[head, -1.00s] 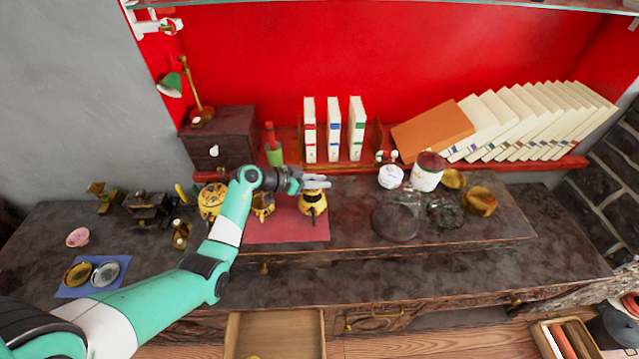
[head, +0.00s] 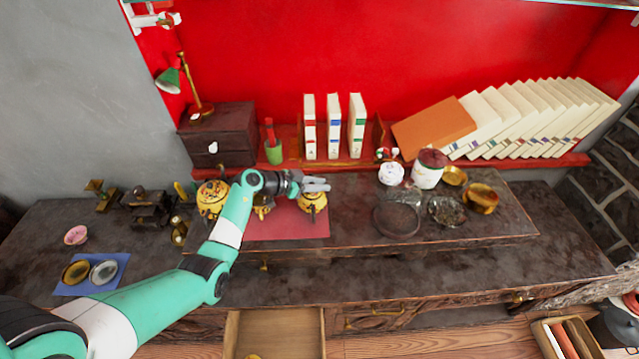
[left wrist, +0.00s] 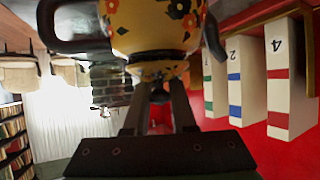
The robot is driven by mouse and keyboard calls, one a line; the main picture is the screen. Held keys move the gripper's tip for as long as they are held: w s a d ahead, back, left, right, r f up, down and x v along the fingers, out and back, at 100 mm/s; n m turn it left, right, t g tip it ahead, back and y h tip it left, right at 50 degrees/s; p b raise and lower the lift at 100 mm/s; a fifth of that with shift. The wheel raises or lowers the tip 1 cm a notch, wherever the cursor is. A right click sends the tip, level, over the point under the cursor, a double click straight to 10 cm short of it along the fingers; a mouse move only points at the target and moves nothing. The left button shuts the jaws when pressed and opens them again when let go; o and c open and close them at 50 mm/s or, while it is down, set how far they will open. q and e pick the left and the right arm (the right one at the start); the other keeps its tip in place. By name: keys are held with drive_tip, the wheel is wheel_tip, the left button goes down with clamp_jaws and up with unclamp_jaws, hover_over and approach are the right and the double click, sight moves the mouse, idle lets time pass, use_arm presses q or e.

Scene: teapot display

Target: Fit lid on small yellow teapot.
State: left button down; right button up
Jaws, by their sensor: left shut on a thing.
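My left gripper (head: 316,184) is directly over the yellow flowered teapot (head: 313,204) at the right of the red mat (head: 287,228). In the left wrist view the picture is upside down, with the teapot body (left wrist: 150,22) at the top. The yellow flowered lid (left wrist: 158,70) is at the teapot's mouth, and my left gripper's fingers (left wrist: 160,105) are shut on its small dark knob. The lid looks in line with the body; I cannot tell whether it is fully seated. My right gripper is not in view.
A small yellow pot (head: 262,212) stands left on the mat, partly behind my arm, and a larger yellow teapot (head: 211,198) further left. Upright books (head: 333,126) stand behind. A dark round plate (head: 397,219) and a white jar (head: 428,173) are to the right.

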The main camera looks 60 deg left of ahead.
use_arm(q)
drive_tip(key=shift+f, duration=0.15)
drive_tip(key=c, duration=0.7)
unclamp_jaws()
drive_tip(key=shift+o, duration=0.2)
drive_tip(key=shift+s+p, duration=0.25)
drive_tip(key=shift+p, duration=0.15)
drive_tip(key=p+v, duration=0.5)
drive_tip(key=v, duration=0.6)
